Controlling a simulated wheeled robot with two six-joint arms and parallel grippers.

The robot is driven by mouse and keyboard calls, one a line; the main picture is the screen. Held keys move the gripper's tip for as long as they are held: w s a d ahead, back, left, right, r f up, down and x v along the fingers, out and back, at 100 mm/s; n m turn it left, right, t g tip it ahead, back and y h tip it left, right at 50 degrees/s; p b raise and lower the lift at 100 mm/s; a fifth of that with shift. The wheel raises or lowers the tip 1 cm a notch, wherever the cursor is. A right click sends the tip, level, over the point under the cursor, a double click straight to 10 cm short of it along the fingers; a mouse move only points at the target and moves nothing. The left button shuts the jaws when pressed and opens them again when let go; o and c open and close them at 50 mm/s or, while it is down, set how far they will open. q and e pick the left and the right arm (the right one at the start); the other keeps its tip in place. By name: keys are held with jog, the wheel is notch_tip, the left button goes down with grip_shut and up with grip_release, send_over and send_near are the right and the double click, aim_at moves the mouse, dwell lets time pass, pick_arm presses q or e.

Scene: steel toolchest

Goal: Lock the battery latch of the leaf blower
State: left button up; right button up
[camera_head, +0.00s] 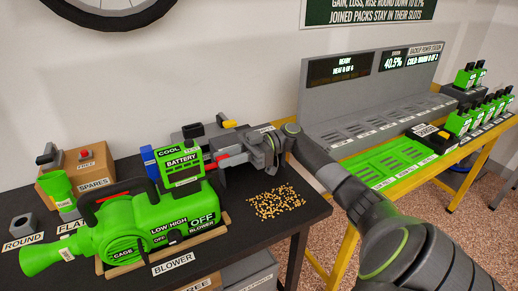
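The green leaf blower (125,225) lies on the dark bench with its nozzle to the left. Its labels read CAGE, LOW, HIGH, OFF and BLOWER. A green battery (180,170) labelled COOL BATTERY sits upright on top of the blower's rear. My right gripper (217,164) reaches in from the right and is at the battery's right side. A small red part shows at its fingers; I cannot tell whether this is the latch. The finger gap is too small to judge, and contact is unclear. My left gripper is not in view.
Behind the blower are a grey tool (190,133), a blue object (149,163) and a SPARES box (90,165). Loose yellowish pellets (276,202) lie on the bench to the right. A grey backup power station (345,105) and a yellow-framed rack with green packs (460,122) stand further right.

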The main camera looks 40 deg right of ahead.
jog(key=b+v, duration=0.3)
jog(key=v, duration=1.1)
jog(key=shift+d+b, duration=0.25)
jog(key=shift+b, duration=0.1)
